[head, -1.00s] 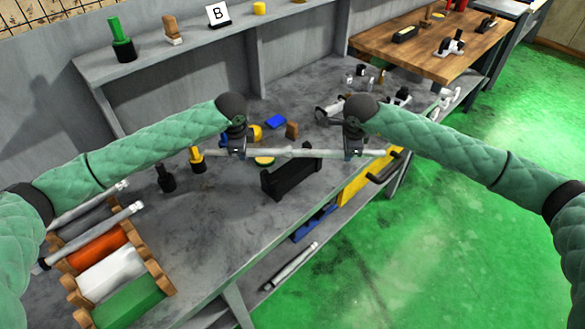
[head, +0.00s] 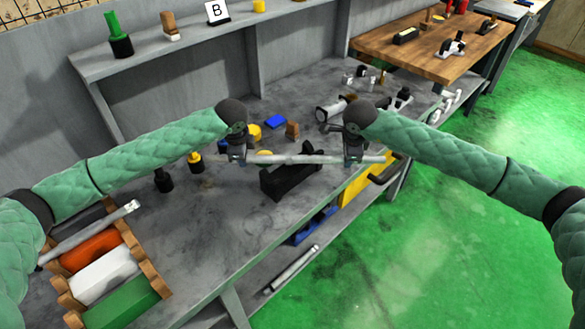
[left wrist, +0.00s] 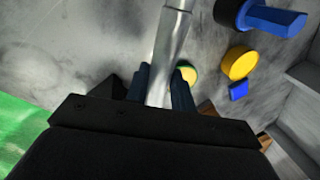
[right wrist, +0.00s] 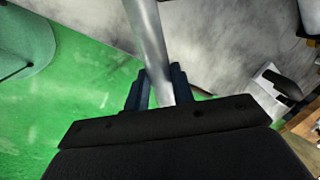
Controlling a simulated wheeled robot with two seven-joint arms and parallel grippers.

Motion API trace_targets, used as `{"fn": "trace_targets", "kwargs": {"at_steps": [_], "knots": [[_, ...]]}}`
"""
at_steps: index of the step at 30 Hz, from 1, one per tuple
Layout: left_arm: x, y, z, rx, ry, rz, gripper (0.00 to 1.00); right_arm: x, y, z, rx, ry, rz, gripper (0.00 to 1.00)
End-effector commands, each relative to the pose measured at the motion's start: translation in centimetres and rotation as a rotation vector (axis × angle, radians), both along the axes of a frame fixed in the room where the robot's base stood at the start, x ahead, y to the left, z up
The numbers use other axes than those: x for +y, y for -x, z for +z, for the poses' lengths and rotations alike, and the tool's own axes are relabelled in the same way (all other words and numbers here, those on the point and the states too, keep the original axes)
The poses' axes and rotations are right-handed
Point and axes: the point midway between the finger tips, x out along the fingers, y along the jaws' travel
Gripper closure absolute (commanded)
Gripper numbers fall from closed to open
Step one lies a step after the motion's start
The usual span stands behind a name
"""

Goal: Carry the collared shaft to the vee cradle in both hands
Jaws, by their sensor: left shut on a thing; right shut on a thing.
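The collared shaft (head: 300,159) is a pale metal rod held roughly level across the bench. My left gripper (head: 238,158) is shut on it near its left end, and my right gripper (head: 354,158) is shut on it toward its right end. The shaft runs between the fingers in the left wrist view (left wrist: 172,50) and the right wrist view (right wrist: 149,40). The black vee cradle (head: 284,182) stands on the bench between the grippers, just below the shaft in the head view. I cannot tell whether shaft and cradle touch. The collar is not clearly visible.
A wooden rack (head: 158,284) with coloured blocks and another metal rod (head: 90,232) is at left. Black-and-yellow (head: 195,160) and black (head: 163,181) pieces stand left of the cradle. A blue block (head: 276,121) and brown block (head: 292,130) lie behind. Bench front is clear.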

Motion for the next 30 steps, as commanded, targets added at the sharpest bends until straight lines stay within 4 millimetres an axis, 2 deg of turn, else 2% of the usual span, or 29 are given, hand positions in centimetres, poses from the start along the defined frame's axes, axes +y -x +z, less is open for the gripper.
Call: {"fn": "trace_targets", "kwargs": {"at_steps": [6, 7, 10, 22, 26, 30], "knots": [[0.0, -0.1, -0.6, -0.003, 0.001, 0.000, 1.00, 0.0, -0.1, -0.6, -0.003, -0.001, 0.000, 1.00], [0.0, 0.0, -0.8, 0.000, 0.000, 0.000, 0.74, 0.0, 0.0, -0.8, 0.000, 0.000, 0.000, 0.74], [0.0, 0.0, -0.7, 0.000, 0.000, 0.000, 0.54, 0.0, 0.0, -0.7, 0.000, 0.000, 0.000, 0.54], [0.0, 0.1, -0.1, -0.001, 0.001, 0.000, 0.54, 0.0, 0.0, -0.7, 0.000, 0.000, 0.000, 0.54], [0.0, 0.5, 1.5, -0.001, 0.002, -0.001, 0.54, 0.0, 0.0, -0.7, 0.000, 0.000, 0.000, 0.54], [0.0, 1.2, 4.1, -0.003, 0.001, -0.001, 0.54, 0.0, 0.0, -0.7, 0.000, 0.000, 0.000, 0.54]]}}
